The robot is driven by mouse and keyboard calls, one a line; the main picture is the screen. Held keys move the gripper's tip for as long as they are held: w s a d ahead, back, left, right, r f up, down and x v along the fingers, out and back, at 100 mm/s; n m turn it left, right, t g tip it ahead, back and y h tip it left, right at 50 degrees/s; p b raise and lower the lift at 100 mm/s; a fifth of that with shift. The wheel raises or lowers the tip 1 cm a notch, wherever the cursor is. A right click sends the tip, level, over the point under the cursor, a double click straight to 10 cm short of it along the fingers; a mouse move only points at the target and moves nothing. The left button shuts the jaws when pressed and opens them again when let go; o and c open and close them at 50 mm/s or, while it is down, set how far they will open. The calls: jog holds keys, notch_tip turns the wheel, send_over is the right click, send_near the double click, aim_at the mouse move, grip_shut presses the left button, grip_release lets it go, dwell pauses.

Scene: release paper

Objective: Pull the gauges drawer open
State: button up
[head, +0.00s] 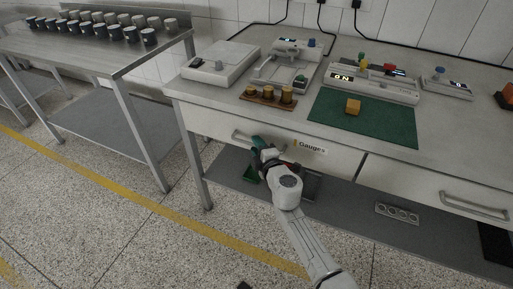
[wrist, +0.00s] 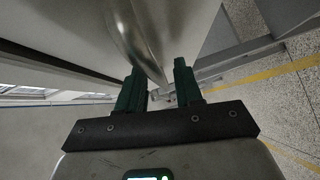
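The gauges drawer (head: 215,124) is a white front under the bench top, with a "Gauges" label (head: 311,147) on its right part. It looks shut. Its metal handle (head: 241,136) is partly hidden by my gripper (head: 257,146), which is at the handle's right part. In the wrist view the curved bar of the handle (wrist: 136,33) runs down toward the space between the dark green fingers of my gripper (wrist: 161,76). The fingers stand apart with a visible gap. I cannot tell whether either finger touches the bar.
The bench top holds a green mat (head: 385,125) with a yellow block (head: 353,106), a wooden weight stand (head: 268,99) and several instruments. A second drawer (head: 430,183) is at the right. A grey shelf (head: 345,207) lies below. Floor is free at the left front.

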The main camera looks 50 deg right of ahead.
jog(key=shift+w+d, duration=0.15)
jog(key=shift+w, duration=0.25)
grip_shut()
dwell(0.4)
